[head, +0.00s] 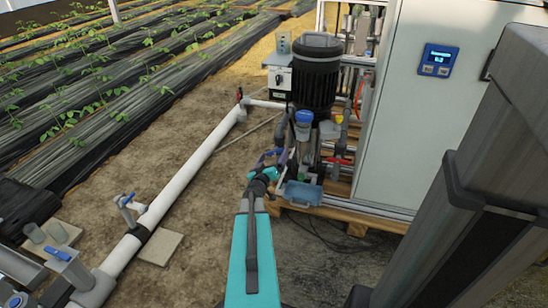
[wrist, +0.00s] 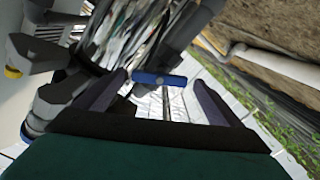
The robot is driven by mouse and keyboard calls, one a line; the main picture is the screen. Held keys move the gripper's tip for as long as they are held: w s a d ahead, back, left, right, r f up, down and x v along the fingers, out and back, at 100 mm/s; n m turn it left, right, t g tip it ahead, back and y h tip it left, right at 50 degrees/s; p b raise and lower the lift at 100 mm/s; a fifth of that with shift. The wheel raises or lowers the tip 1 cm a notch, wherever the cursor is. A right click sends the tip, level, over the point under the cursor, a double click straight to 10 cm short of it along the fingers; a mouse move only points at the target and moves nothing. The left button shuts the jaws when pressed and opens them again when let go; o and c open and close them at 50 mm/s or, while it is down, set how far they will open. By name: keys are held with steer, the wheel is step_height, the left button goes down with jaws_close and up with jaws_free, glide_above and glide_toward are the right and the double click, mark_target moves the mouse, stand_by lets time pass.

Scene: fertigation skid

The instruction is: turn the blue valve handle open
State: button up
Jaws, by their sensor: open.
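The blue valve handle (wrist: 160,79) is a short blue bar. In the wrist view it lies crosswise just beyond and between the fingertips of my gripper (wrist: 160,92). The fingers are spread, one to each side, and hold nothing. I cannot tell whether either finger touches the handle. In the head view my gripper (head: 265,172) is at the end of the teal arm, close to the skid's piping. The blue handle (head: 273,153) is small there and partly hidden by the gripper, so its exact angle is unclear.
A black pump (head: 315,75) and a white cabinet (head: 422,110) stand behind and right of the gripper. A blue tray (head: 304,192) sits close to its right. Red handles (head: 338,161) are nearby. A white pipe (head: 190,167) runs along the left, with bare soil between.

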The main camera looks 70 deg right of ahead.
steer(key=shift+d, duration=0.55)
steer(key=c, duration=1.1)
steer(key=shift+o, duration=0.2)
